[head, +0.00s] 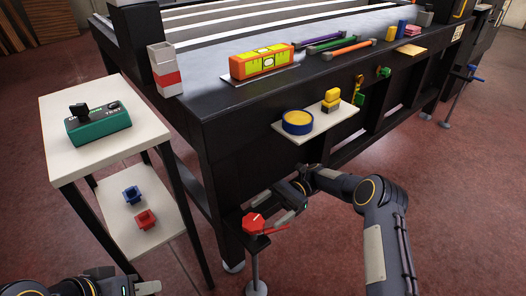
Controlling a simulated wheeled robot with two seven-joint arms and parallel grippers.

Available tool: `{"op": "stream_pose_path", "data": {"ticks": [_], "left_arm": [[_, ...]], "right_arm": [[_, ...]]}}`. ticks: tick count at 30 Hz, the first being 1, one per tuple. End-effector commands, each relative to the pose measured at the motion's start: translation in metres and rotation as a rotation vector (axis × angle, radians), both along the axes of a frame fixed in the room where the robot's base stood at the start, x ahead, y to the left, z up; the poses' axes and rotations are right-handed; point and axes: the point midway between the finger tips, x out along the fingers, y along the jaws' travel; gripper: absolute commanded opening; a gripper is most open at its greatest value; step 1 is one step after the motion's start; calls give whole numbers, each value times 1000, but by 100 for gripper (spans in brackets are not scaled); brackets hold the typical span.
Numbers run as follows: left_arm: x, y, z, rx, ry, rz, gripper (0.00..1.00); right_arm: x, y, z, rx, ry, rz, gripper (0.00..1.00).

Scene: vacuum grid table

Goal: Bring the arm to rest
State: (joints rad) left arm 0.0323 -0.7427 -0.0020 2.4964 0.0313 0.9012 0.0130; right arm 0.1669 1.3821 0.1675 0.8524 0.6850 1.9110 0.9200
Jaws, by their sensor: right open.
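My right arm (375,225) comes in from the lower right and bends left below the table's front edge. My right gripper (279,205) is open and empty, with its fingers beside a red handle (254,223) on a small stand. I cannot tell whether a finger touches the handle. My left gripper (127,281) is at the bottom left edge, partly cut off. Its fingers look spread, with nothing seen between them.
The black grid table (235,133) fills the back. Its small white shelf (328,121), with a blue-yellow round tin (298,122), juts out above my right gripper. A white side stand (70,165) holds a green device (98,124). Open red floor lies at the right.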

Motion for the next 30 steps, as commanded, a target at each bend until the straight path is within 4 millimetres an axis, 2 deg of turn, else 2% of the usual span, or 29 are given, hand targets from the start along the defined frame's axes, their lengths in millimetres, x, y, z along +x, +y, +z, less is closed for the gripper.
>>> {"op": "stream_pose_path", "data": {"ticks": [5, 8, 10, 14, 17, 21, 25, 30], "left_arm": [[0, 0, 0, 0, 0, 0, 36], [0, 0, 0, 0, 0, 0, 36], [0, 0, 0, 0, 0, 0, 36], [0, 0, 0, 0, 0, 0, 36], [0, 0, 0, 0, 0, 0, 36], [0, 0, 0, 0, 0, 0, 36], [0, 0, 0, 0, 0, 0, 36], [0, 0, 0, 0, 0, 0, 36]], "right_arm": [[0, -3, 10, -12, -31, -4, 79], [-2, -11, 33, -45, -116, -14, 79], [-6, -20, 56, -83, -210, -24, 79], [-25, -40, 98, -164, -412, -38, 79], [-43, -55, 123, -223, -565, -44, 79], [-79, -79, 155, -307, -796, -44, 79], [-118, -101, 175, -387, -1010, -32, 79], [-173, -125, 185, -489, -1290, 1, 79]]}}
